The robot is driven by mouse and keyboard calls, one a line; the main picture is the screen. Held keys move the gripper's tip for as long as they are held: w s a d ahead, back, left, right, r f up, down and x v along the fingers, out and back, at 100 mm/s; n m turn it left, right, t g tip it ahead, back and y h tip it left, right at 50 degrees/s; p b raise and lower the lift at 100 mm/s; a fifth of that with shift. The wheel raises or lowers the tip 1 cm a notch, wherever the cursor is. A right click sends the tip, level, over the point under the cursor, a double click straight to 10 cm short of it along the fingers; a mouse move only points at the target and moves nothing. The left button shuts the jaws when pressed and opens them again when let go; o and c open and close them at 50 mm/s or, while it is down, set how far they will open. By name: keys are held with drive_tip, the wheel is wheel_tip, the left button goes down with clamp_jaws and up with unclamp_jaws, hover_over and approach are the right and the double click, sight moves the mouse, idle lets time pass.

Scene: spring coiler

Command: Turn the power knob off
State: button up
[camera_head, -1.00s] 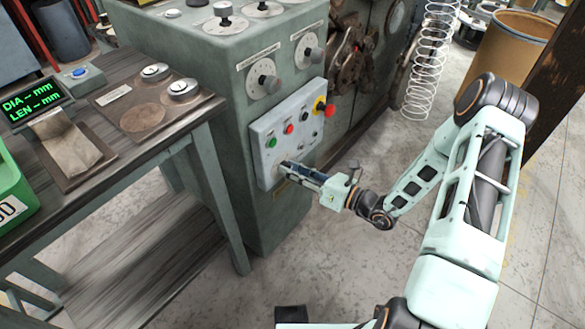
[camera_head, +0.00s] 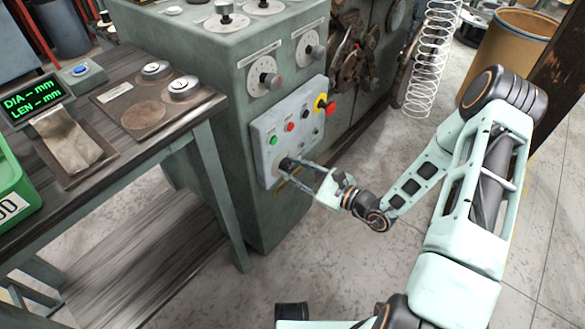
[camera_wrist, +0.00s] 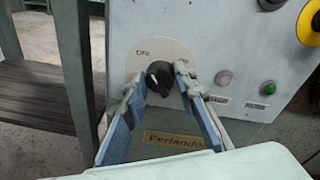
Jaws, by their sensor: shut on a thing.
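The power knob (camera_head: 287,164) is a small black knob low on the grey control panel. In the wrist view the knob (camera_wrist: 159,78) sits on a pale round plate with small lettering at its upper left and upper right. The knob looks tilted, but its exact setting is too small to read. My gripper (camera_head: 291,168) reaches the panel from the right, with one finger on each side of the knob. In the wrist view the blue-padded fingers of my gripper (camera_wrist: 159,80) flank the knob, and it is shut on it. The fingers partly cover the plate's edges.
Green (camera_head: 273,141), red (camera_head: 290,127) and black controls and a red-and-yellow stop button (camera_head: 328,107) sit higher on the panel. A wooden bench (camera_head: 150,130) with a display stands left. A wire coil (camera_head: 432,60) hangs behind.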

drive_tip(key=shift+n, duration=0.6)
drive_tip(key=o, duration=1.2)
drive_tip(key=shift+c, duration=0.2)
drive_tip(key=v, duration=1.2)
drive_tip(key=shift+s, duration=0.1)
